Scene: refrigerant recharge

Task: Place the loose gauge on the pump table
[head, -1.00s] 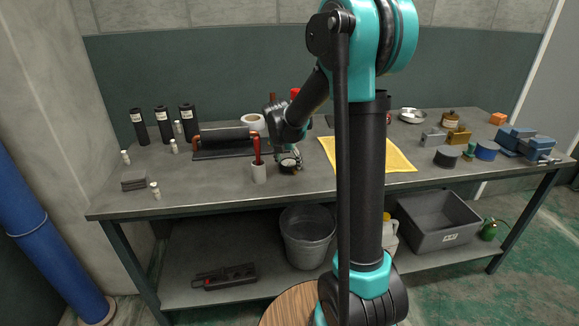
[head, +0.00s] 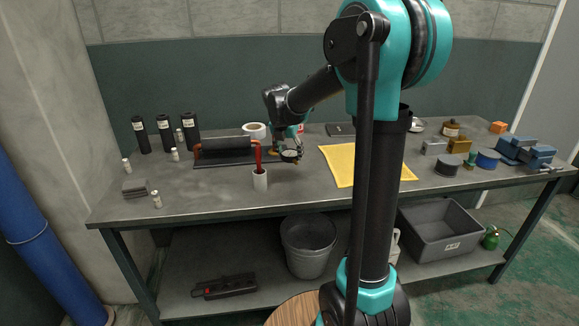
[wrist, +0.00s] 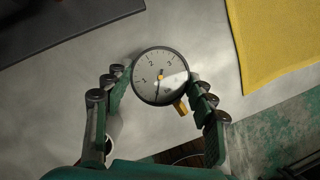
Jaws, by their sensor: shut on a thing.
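The loose gauge (wrist: 160,75) has a round white dial, a dark rim and a brass stem. My gripper (wrist: 161,88) is shut on it, with fingers on its left and right sides in the wrist view. In the head view the gauge (head: 290,155) hangs from my gripper (head: 290,149) over the middle of the grey workbench (head: 215,195), behind and right of the white cup. It appears above the surface, though the gap is hard to judge. I cannot tell which surface is the pump table.
A white cup with red-handled tools (head: 260,180) stands close by. A round wooden top (head: 297,310) shows low in front. The bench's front left is mostly clear.

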